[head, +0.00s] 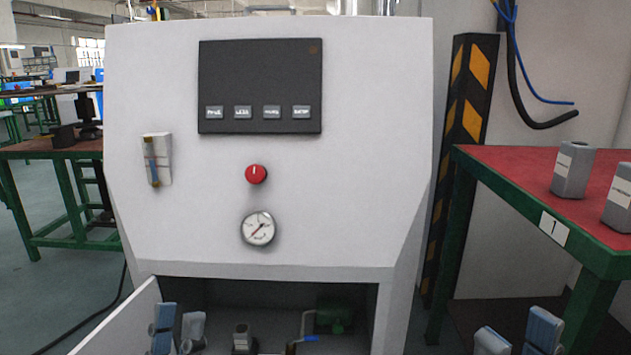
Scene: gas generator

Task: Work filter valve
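A valve with a blue handle (311,338) shows low in the open lower compartment (215,293) of the white machine, beside a bent grey pipe. A small grey block-shaped part (242,338), perhaps a filter, stands left of it, its bottom cut off by the frame edge. My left gripper (179,334) is at the compartment's left side, left of the grey part and apart from the valve. Its two fingers are apart with nothing seen between them. My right gripper (517,340) is at the bottom right, away from the machine, its fingers apart and empty.
The white machine (350,190) carries a dark panel, a red knob (256,174) and a gauge (258,229). Its open door (125,322) swings out at lower left. A red-topped table (500,165) with grey canisters (573,170) stands right. A striped post (465,120) is behind.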

